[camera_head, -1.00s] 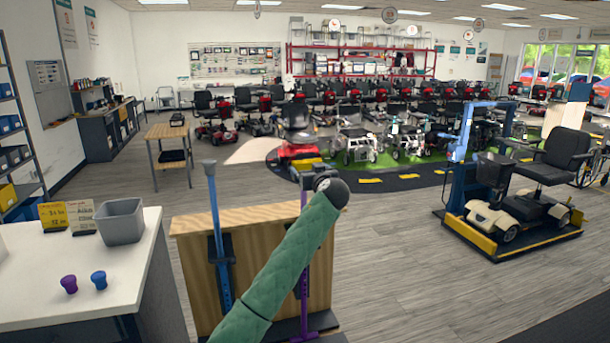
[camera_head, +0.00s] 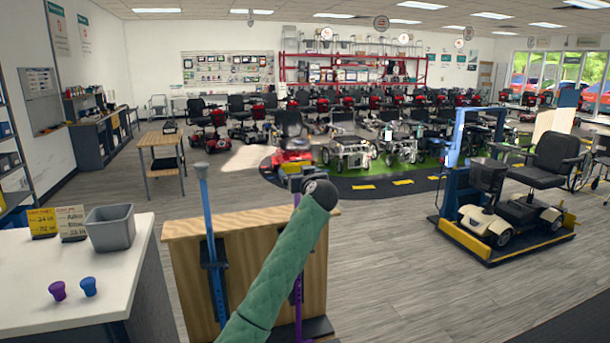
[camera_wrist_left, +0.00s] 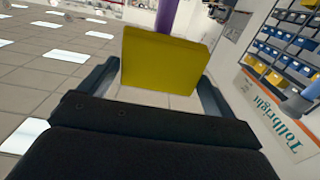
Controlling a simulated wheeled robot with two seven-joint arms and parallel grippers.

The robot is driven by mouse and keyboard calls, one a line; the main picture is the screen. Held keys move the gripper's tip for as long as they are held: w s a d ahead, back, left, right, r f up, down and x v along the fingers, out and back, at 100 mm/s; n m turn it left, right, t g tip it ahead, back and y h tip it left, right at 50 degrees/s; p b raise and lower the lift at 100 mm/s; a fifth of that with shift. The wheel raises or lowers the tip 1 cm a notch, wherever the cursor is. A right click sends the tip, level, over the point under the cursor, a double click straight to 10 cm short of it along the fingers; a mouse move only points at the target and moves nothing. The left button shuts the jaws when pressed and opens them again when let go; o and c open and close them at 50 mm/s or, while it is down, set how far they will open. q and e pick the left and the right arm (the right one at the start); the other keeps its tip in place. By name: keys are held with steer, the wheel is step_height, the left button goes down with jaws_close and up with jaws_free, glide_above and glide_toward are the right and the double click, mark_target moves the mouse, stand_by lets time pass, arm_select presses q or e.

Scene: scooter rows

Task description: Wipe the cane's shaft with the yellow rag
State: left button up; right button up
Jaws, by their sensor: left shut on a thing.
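My left gripper (camera_wrist_left: 155,78) is shut on the yellow rag (camera_wrist_left: 165,62), a thick folded block between its two dark fingers in the left wrist view. A purple cane shaft (camera_wrist_left: 178,15) rises just behind the rag's top edge; whether they touch cannot be told. In the head view the purple cane (camera_head: 298,290) stands upright at the wooden stand (camera_head: 255,260), partly hidden by my green-sleeved left arm. A blue cane (camera_head: 212,255) stands upright to its left. The rag and left fingertips are hard to make out in the head view. My right gripper is not in view.
A white counter (camera_head: 50,290) at left holds a grey bin (camera_head: 110,228), yellow and pale signs, and a purple and a blue knob. A scooter on a lift platform (camera_head: 510,245) stands at right. Open grey floor lies between the stand and the lift.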

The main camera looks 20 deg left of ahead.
arm_select(q)
steer(key=shift+s+a, duration=0.3)
steer(key=shift+a, duration=0.3)
steer(key=b+v, duration=0.1)
steer(key=v, duration=0.5)
stand_by(0.3)
steer(key=v, duration=0.3)
stand_by(0.5)
steer(key=shift+w+b, duration=0.1)
steer(key=shift+b, duration=0.2)
